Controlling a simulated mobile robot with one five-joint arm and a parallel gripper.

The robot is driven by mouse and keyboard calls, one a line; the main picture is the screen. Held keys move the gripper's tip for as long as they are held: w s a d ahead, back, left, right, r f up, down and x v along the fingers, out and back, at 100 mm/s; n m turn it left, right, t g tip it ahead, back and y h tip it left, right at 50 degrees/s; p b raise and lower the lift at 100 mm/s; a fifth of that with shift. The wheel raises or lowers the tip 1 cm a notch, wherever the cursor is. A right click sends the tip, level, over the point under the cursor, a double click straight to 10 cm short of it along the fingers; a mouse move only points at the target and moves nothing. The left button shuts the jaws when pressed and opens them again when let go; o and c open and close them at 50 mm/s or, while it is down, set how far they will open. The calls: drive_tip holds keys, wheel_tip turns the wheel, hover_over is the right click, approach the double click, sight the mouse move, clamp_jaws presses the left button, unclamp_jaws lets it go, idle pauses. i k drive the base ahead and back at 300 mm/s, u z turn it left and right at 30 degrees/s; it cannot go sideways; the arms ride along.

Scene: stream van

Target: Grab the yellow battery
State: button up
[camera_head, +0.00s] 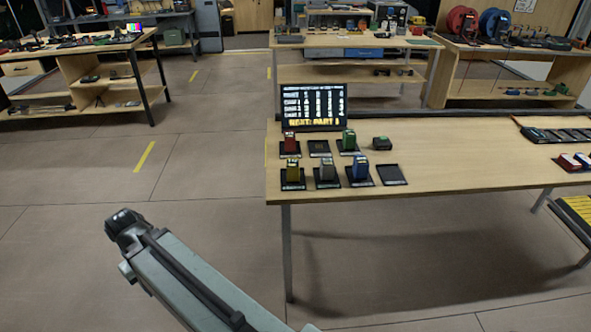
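The yellow battery (292,172) stands upright on a dark pad at the front left corner of the near wooden table (450,170). A grey battery (327,170) and a blue battery (360,170) stand to its right on pads of their own. A red battery (290,143) stands behind it, and a green one (349,141) stands behind right. My arm reaches in from the bottom, and its dark end (125,230) is over the floor, left of the table and well apart from the yellow battery. I cannot make out fingers there.
A small screen (314,107) stands behind the batteries. An empty pad (391,175) lies right of the blue battery, and a dark item with green (382,143) lies behind it. More batteries (572,162) lie at the right. Floor left of the table is clear.

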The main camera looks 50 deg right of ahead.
sight(293, 164)
drive_tip(key=i, duration=0.9)
drive_tip(key=u, duration=0.05)
